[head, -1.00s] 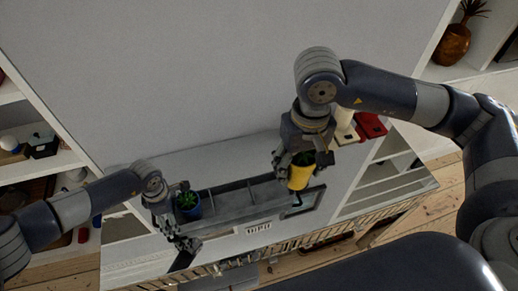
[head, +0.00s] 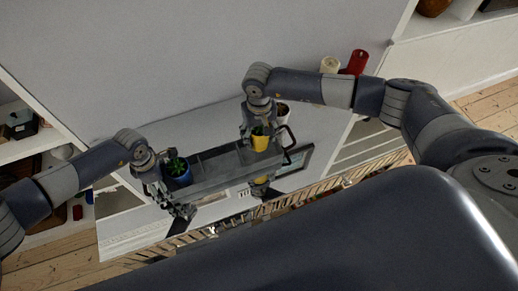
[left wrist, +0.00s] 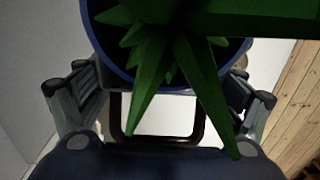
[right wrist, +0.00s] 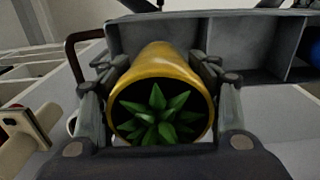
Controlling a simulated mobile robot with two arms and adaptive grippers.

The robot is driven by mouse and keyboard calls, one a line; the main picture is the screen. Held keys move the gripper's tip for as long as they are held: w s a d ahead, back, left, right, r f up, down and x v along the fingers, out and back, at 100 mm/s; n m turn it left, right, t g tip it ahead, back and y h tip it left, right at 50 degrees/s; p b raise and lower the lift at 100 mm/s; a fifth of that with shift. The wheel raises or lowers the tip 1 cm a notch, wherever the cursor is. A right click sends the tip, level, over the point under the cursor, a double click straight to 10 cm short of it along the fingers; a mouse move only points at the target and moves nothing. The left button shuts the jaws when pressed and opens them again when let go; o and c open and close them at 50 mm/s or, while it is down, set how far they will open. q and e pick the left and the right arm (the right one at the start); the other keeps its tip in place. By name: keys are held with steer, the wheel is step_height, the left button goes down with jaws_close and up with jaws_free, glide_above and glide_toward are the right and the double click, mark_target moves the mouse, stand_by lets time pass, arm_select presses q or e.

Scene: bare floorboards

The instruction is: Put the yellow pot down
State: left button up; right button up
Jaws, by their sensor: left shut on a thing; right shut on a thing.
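The yellow pot (head: 260,142), with a green plant, is between the fingers of my right gripper (head: 258,126) at the right end of the grey divided tray (head: 212,174). In the right wrist view the yellow pot (right wrist: 165,70) has its opening toward the camera, and the tray (right wrist: 235,45) is behind it. Whether its base touches the tray is hidden. My left gripper (head: 148,168) is shut at the tray's left end, where a dark loop handle (left wrist: 155,138) shows between its fingers. A blue pot (head: 179,180) with a spiky plant sits in the tray's left end.
Red (head: 356,62) and cream (head: 330,65) objects are farther right. White shelves (head: 45,145) stand left.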

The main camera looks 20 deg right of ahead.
mark_target(259, 134)
steer(key=shift+f, duration=3.45)
steer(key=shift+f, duration=0.1)
steer(key=o, duration=1.1)
steer(key=shift+o, duration=0.2)
step_height(259, 134, up, 12)
steer(key=shift+r, duration=0.15)
arm_select(q)
steer(key=o, duration=1.2)
steer(key=shift+r, duration=0.15)
